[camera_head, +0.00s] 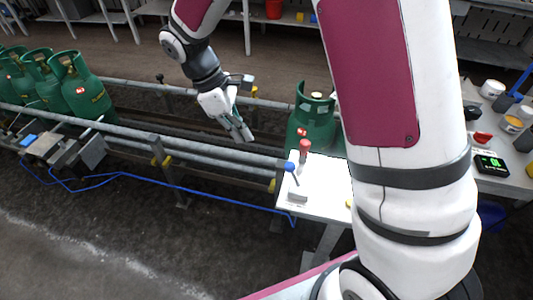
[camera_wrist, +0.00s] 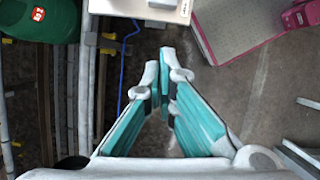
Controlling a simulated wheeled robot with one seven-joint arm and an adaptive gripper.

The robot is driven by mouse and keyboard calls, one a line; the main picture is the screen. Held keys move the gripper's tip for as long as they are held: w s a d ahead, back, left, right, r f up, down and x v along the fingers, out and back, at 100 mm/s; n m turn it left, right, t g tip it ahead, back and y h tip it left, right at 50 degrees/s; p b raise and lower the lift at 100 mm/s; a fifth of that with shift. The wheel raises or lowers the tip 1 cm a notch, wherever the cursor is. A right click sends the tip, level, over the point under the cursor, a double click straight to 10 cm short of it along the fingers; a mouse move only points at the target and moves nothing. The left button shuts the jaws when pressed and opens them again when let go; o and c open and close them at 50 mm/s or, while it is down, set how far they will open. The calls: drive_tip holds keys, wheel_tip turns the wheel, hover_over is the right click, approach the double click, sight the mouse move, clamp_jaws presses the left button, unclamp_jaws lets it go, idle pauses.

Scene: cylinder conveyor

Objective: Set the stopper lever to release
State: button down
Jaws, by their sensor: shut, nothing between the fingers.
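A small white stand (camera_head: 325,185) at the conveyor's right end carries two levers. One is an upright lever with a red knob (camera_head: 305,146). The other is a tilted lever with a blue tip (camera_head: 289,166), its dark rod rising from a grey base (camera_head: 297,196). I cannot tell for sure which one is the stopper lever. My gripper (camera_head: 241,134) is shut and empty above the conveyor rails, left of the levers and apart from them. In the wrist view its teal fingers (camera_wrist: 164,68) meet at the tips, below the edge of the white stand (camera_wrist: 130,8). The lever handles are not clear there.
A green cylinder (camera_head: 311,122) stands on the conveyor just behind the stand. Several more green cylinders (camera_head: 84,88) stand at the left end. Grey rails (camera_head: 200,143) run between them. A table (camera_head: 500,180) with tools and a scale lies at the right, past my arm.

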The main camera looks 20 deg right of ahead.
drive_tip(key=shift+w+a+f, duration=0.15)
drive_tip(key=shift+a+f, duration=0.1)
drive_tip(key=shift+f, duration=0.15)
drive_tip(key=p, duration=0.2)
approach(294, 176)
wheel_tip(294, 176, down, 5)
drive_tip(key=w+a, duration=0.3)
drive_tip(key=shift+s+d, duration=0.45)
drive_tip(key=shift+d, duration=0.15)
drive_tip(key=shift+d+r, duration=0.1)
drive_tip(key=shift+s+d+r+p, duration=0.2)
drive_tip(key=shift+r+p, duration=0.05)
drive_tip(key=shift+p, duration=0.2)
